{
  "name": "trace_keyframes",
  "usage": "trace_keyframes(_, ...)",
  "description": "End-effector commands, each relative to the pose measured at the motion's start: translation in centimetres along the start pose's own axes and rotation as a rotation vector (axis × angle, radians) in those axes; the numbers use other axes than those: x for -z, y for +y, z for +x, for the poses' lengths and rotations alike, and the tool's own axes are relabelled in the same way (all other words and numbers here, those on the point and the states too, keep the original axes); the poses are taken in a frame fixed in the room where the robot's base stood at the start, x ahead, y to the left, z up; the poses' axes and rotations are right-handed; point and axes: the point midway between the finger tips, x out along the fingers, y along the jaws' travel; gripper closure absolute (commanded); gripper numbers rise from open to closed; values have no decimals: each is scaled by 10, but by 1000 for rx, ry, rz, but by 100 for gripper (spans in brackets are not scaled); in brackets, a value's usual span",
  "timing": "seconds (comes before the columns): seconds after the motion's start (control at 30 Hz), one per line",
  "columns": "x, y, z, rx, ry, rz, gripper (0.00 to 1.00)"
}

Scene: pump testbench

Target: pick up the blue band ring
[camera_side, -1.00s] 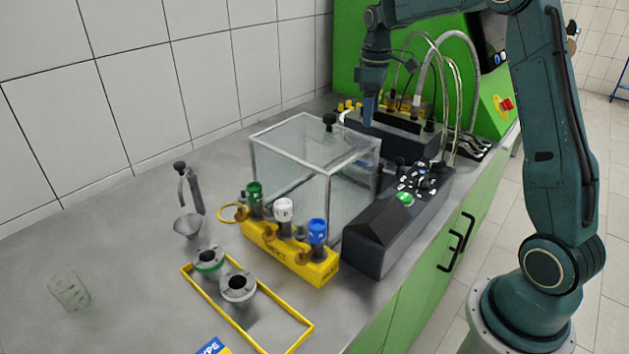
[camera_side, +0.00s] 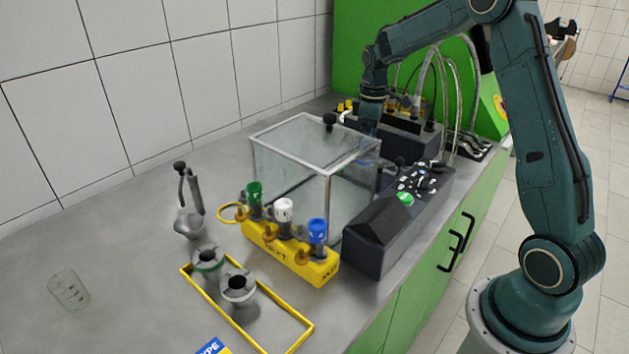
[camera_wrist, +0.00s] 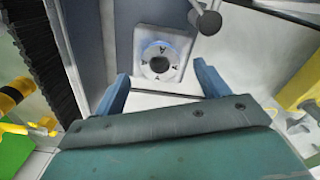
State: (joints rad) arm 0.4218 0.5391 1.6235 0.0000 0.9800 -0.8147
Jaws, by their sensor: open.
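The likely blue band ring (camera_wrist: 158,61) is a round grey-white part with a dark centre hole and black marks, on a pale square plate in the wrist view. Its rim looks bluish, but its side band is not clearly visible. My gripper (camera_wrist: 160,75) is open, with its two blue fingers apart, one to each side below the ring in the picture. Nothing is between the fingertips.
A dark-knobbed rod (camera_wrist: 207,18) is close above the ring in the wrist view. In the side view, a dark control unit (camera_side: 395,220) is right of the box. A yellow valve block (camera_side: 290,253) and two round parts in a yellow frame (camera_side: 275,342) are in front.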

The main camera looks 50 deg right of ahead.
Motion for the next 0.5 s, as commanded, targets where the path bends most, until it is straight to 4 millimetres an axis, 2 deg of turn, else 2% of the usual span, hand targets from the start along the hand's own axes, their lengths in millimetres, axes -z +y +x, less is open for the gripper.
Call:
trace_keyframes(0.23,-2,1,29,1,-1,0,26)
trace_keyframes(0.5,-1,1,38,-1,1,0,26)
